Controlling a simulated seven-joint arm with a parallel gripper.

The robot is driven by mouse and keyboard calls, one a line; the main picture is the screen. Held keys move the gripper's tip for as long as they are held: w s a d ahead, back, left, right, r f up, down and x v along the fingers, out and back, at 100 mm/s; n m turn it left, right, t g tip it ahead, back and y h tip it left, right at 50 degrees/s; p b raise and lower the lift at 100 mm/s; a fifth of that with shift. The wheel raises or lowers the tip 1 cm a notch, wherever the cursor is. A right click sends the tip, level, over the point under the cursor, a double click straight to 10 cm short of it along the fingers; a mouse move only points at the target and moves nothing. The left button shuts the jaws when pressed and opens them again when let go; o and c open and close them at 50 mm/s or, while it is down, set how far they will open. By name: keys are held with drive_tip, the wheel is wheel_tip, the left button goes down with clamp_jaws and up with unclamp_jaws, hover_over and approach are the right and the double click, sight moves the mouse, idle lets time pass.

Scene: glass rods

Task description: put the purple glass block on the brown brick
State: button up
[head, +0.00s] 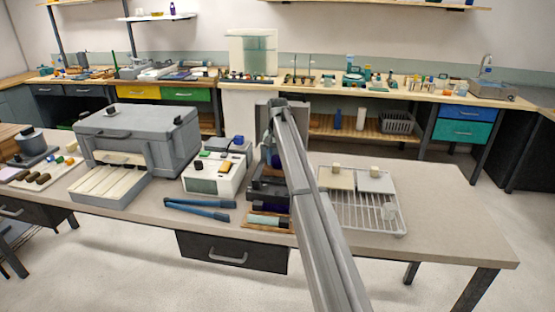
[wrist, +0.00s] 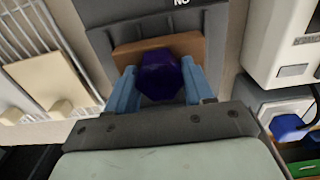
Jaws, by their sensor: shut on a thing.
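The purple glass block (wrist: 160,76) is a dark, six-sided piece in the wrist view. My gripper (wrist: 161,88) is shut on it, with one blue finger on each side. The brown brick (wrist: 158,49) shows behind and around the far side of the block, and the block covers its middle. I cannot tell whether the block touches the brick or hangs above it. In the head view my arm hides most of this spot.
A wire rack (head: 365,212) with pale plates stands right of my arm. A white device (head: 215,172), blue-handled tongs (head: 200,206) and a large grey box (head: 137,140) are to the left. The table's front right (head: 450,225) is clear.

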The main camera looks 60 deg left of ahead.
sight(277, 157)
drive_tip(key=shift+f, duration=0.1)
drive_tip(key=o, duration=1.1)
drive_tip(key=shift+o, duration=0.2)
wheel_tip(277, 157, up, 12)
